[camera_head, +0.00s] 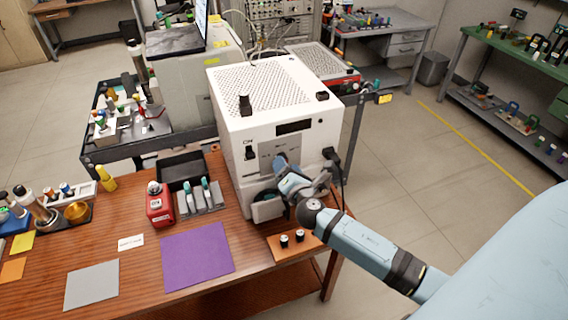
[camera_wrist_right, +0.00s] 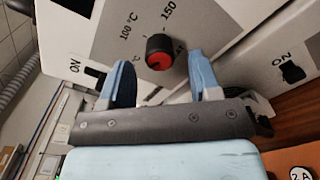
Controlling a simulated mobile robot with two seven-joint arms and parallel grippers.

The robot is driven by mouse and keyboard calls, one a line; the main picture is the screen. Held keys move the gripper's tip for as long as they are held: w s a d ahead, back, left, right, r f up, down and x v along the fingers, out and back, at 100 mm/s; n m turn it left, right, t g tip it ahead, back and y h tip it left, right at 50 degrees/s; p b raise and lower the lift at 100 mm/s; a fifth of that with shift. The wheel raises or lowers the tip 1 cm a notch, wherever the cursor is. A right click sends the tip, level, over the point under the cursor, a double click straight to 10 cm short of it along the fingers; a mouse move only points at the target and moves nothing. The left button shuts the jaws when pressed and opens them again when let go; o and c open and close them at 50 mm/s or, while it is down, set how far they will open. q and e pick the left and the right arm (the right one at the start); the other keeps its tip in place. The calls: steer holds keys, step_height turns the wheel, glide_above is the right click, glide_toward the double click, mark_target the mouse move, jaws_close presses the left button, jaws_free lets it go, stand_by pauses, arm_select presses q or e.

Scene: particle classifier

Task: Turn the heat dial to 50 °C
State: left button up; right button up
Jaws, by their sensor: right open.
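The heat dial (camera_wrist_right: 158,52) is a round black knob with a red face on the grey panel (camera_wrist_right: 110,22) of a white machine (camera_head: 228,135). In the right wrist view, the marks "100 °C" and "150" show beside it; no 50 mark shows. I cannot tell where its pointer stands. My right gripper (camera_wrist_right: 160,62) is open, one blue finger on each side of the dial; I cannot tell whether they touch it. In the head view, my right gripper (camera_head: 281,163) is at the machine's front and hides the dial. My left gripper is not in view.
Black switches marked "ON" (camera_wrist_right: 95,76) sit left and right (camera_wrist_right: 291,71) of the dial in the wrist view. On the wooden table (camera_head: 130,275) are a purple mat (camera_head: 197,255), a red container (camera_head: 159,207) and an orange plate with black knobs (camera_head: 274,252).

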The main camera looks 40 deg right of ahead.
steer(key=b+v, duration=0.2)
steer(key=v, duration=0.9)
steer(key=shift+s, duration=0.2)
steer(key=s+a+f+m+g+y+p, duration=0.2)
steer(key=s+a+f+m+g+y, duration=0.4)
steer(key=s+a+f+m, duration=0.7)
steer(key=s+f+m+y, duration=0.1)
steer(key=m, duration=0.7)
steer(key=shift+a+f+y, duration=0.3)
steer(key=shift+a+f, duration=0.05)
